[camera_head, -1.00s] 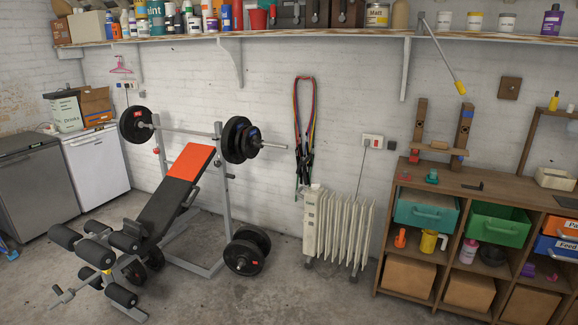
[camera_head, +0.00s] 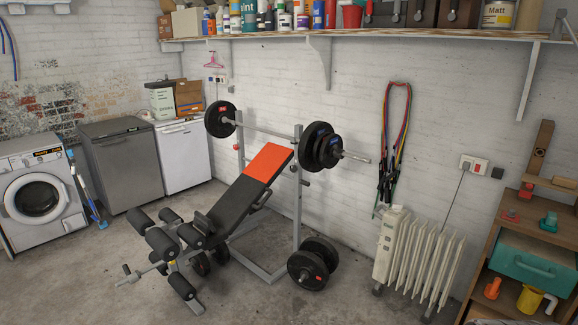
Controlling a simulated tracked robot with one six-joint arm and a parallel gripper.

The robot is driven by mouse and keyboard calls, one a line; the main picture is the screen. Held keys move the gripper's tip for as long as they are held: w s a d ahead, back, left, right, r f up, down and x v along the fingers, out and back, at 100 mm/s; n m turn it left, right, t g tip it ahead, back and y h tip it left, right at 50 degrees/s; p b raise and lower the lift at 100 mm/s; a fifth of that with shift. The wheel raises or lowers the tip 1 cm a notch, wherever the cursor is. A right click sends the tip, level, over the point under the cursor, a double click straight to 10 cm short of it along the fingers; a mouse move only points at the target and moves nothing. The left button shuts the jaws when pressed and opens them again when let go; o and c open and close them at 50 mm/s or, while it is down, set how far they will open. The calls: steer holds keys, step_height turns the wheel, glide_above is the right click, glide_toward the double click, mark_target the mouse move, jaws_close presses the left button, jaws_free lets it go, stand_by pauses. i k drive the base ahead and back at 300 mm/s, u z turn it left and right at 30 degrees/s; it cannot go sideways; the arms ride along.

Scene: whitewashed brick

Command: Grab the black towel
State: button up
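I cannot make out a black towel in this view. The weight bench (camera_head: 235,205) stands left of centre, its backrest black with an orange-red top section (camera_head: 267,163). Whether any of the black surface is a separate cloth, I cannot tell. My gripper is not in view.
A washing machine (camera_head: 38,195), a grey appliance (camera_head: 124,165) and a white one (camera_head: 183,155) line the left. A white radiator (camera_head: 415,258) and wooden shelf unit (camera_head: 515,255) stand right. Coloured bands (camera_head: 395,140) hang on the wall. Bare concrete floor (camera_head: 85,275) lies front left.

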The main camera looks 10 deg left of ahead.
mark_target(204, 224)
steer(key=u, duration=0.4)
steer(key=i, duration=0.65)
steer(key=u, duration=0.7)
steer(key=i, duration=0.75)
steer(key=u, duration=0.55)
steer(key=i, duration=2.35)
steer(key=u, duration=0.15)
